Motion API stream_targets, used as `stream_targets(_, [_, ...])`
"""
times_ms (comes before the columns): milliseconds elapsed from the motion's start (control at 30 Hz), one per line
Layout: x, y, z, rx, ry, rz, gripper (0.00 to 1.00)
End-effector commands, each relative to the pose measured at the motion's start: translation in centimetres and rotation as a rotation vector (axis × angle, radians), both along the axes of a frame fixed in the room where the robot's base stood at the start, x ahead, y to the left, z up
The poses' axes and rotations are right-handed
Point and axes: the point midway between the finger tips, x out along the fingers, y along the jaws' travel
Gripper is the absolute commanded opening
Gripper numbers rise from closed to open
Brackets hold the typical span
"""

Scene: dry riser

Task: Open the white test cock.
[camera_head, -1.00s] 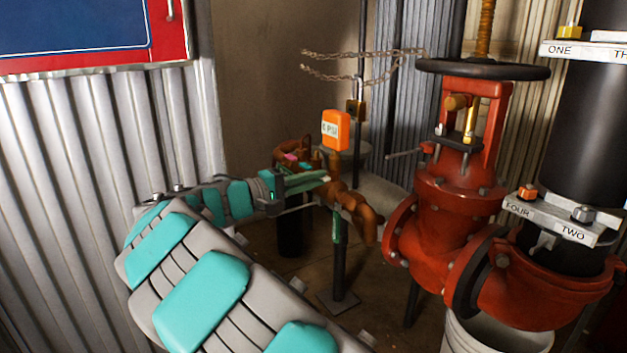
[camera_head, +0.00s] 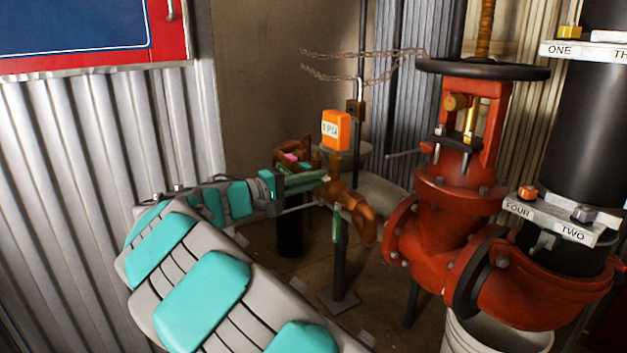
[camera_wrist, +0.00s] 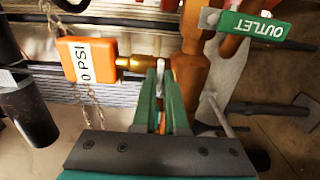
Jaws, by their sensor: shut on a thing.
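My gripper (camera_wrist: 163,85) has its two green fingers closed around a small white piece, the white test cock (camera_wrist: 161,64), in the wrist view. Only its end shows between the fingertips; the rest is hidden.
A green OUTLET tag (camera_wrist: 254,29) is close by. A large red valve (camera_head: 460,210) stands to the right, and a corrugated wall (camera_head: 110,130) to the left.

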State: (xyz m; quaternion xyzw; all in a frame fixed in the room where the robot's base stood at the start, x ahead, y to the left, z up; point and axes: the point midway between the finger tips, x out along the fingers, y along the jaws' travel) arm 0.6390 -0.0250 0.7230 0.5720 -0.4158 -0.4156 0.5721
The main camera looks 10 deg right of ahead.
Motion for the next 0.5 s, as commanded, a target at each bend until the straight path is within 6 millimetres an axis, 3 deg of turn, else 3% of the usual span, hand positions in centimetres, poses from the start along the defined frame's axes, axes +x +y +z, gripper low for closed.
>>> stream_targets(500, [0.08,0.11,0.35,-0.050,0.156,0.002,0.00])
